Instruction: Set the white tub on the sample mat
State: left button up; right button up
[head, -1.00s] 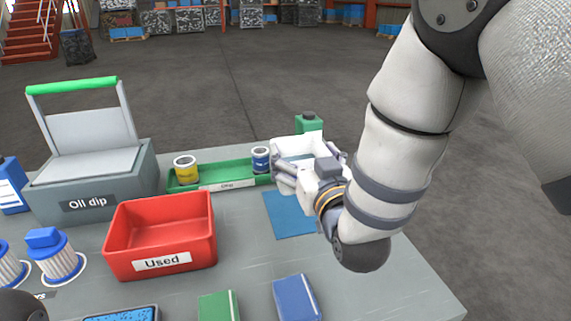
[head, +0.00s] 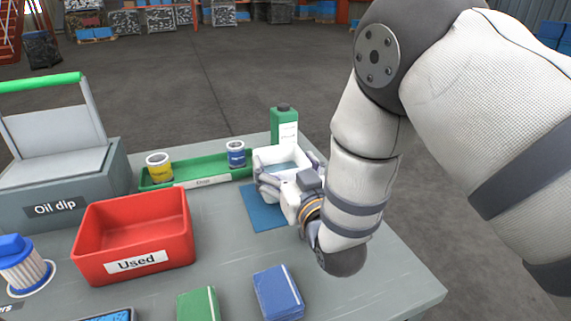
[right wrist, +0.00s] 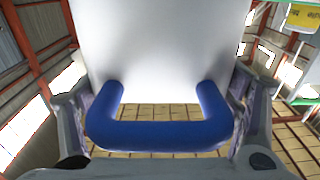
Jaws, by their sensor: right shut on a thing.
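The white tub (head: 280,157) is an open, pale box with a blue handle (right wrist: 160,136) on its side in the right wrist view. My right gripper (head: 285,186) is shut on the tub at that handle side, with fingers to either side of the handle. The tub is roughly upright over the back right part of the blue sample mat (head: 259,213). The gripper hides its underside, so I cannot tell whether it touches the mat. My left gripper is not in view.
The red Used bin (head: 135,235) is at left; blue (head: 277,292) and green (head: 197,304) boxes lie in front.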

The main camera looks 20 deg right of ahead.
jog(key=o, duration=1.2)
jog(key=shift+s+f, duration=0.2)
jog(key=shift+f, duration=0.55)
jog(key=shift+c, duration=0.2)
jog(key=shift+a+f, duration=0.1)
jog(key=shift+r, duration=0.2)
jog(key=s, duration=0.3)
jog(key=s+r, duration=0.1)
jog(key=s, duration=0.7)
jog(key=shift+s+d+r+p, duration=0.15)
jog(key=shift+s+d+p, duration=0.1)
jog(key=shift+p, duration=0.1)
